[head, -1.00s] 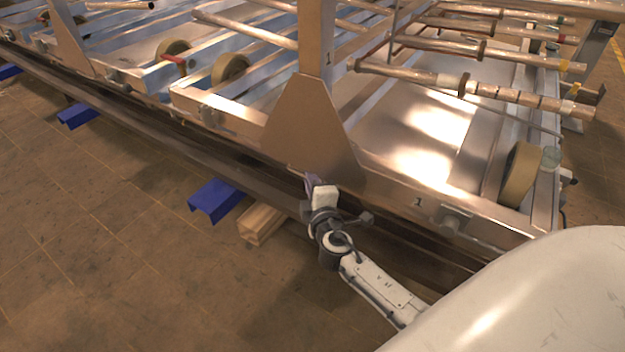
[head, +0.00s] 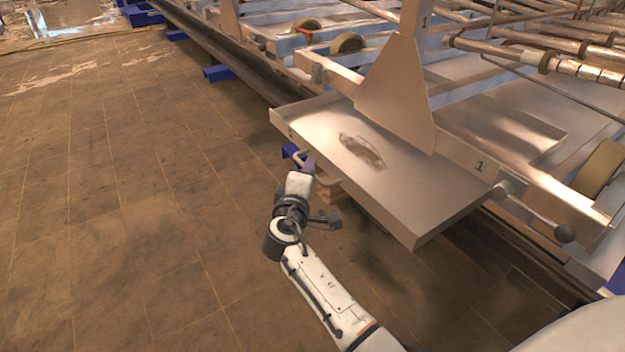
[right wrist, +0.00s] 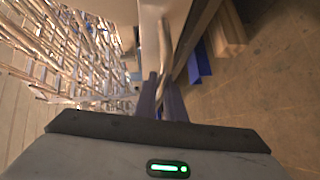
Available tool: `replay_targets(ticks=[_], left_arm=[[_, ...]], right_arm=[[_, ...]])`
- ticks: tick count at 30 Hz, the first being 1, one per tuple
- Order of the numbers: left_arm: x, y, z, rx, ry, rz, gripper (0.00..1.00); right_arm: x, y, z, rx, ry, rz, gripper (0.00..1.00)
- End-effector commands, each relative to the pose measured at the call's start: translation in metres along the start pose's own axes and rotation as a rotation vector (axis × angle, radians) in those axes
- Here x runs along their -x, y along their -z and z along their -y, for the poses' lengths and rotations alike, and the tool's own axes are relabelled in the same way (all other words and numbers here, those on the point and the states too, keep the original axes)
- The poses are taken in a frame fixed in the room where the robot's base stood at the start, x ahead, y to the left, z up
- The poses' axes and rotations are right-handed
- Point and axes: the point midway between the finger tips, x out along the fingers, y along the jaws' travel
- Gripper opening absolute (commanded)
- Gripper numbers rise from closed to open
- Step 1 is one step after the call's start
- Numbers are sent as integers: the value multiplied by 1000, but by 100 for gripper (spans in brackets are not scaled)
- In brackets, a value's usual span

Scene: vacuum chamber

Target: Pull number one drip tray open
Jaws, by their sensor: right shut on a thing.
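The number one drip tray (head: 420,190) is a shallow metal tray, sticking well out from under the frame on the floor side. A dark stain (head: 362,152) lies on its bare surface. A curved bar handle (head: 328,183) is on its outer side. My right gripper (head: 304,166) is at this handle, shut on it. In the right wrist view, the handle (right wrist: 164,45) runs between the two dark fingers of the gripper (right wrist: 163,88). The tray's inner end is hidden under the frame. My left gripper is not in view.
The frame's rail (head: 530,180) bears a number 1. A tapered metal post (head: 400,95) stands above the tray. A lever with a round knob (head: 564,233) sticks out at right. Blue supports (head: 218,73) line the floor edge. The tiled floor (head: 130,220) at left is clear.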

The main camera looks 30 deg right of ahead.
Motion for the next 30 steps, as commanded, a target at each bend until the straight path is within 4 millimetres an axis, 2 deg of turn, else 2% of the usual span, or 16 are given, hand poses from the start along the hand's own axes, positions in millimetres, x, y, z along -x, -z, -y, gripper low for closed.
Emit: replay_targets(ticks=[3,9,20,21,22,30], left_arm=[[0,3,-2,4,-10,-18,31],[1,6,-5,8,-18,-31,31],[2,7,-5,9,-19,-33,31],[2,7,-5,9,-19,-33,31],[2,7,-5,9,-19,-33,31],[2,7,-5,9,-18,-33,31]], right_arm=[[12,8,5,0,2,9,0],[22,19,7,1,2,10,0],[24,22,7,1,2,6,0],[24,22,7,1,2,6,11],[24,22,7,1,2,6,16],[23,22,6,1,-1,7,16]])
